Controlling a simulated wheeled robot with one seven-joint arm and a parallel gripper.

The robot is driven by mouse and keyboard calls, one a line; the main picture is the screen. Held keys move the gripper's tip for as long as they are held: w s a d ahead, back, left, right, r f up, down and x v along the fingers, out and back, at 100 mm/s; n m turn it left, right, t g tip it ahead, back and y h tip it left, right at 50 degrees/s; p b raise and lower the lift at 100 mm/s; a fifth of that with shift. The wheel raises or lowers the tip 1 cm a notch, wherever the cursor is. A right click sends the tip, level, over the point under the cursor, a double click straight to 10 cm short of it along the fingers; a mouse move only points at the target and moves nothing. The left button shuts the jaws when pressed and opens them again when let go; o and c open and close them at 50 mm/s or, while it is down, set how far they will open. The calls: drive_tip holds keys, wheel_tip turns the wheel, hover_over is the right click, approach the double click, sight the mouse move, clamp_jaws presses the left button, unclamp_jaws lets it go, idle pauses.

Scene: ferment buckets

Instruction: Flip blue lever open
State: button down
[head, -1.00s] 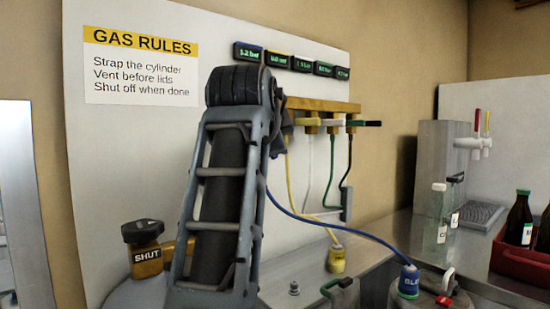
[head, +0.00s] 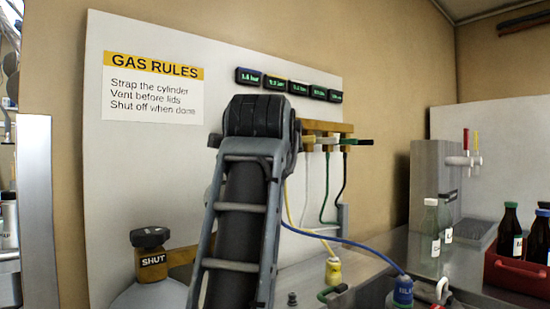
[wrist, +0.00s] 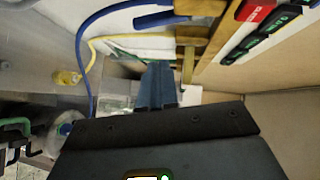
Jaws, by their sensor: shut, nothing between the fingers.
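In the wrist view, a dark blue lever (wrist: 160,19) shows at the top, beside the brass manifold (wrist: 190,52), its bar lying across the picture. My gripper (wrist: 158,72) is shut and empty, its tips below the lever in the picture and apart from it. A blue hose (wrist: 112,11) curves past on the left. In the head view, my arm hides the blue lever and the gripper. The right part of the manifold (head: 342,127) shows there, with a white lever (head: 325,140) and a green lever (head: 358,142).
Several pressure displays (head: 290,84) hang above the manifold. A gas cylinder (head: 152,297) with a knob marked SHUT stands at left. A yellow hose connector (head: 333,270) and a blue one (head: 403,291) sit at front right. Bottles in a red crate (head: 515,274) stand at far right.

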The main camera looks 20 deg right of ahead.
drive_tip(key=v, duration=0.8)
idle(0.4)
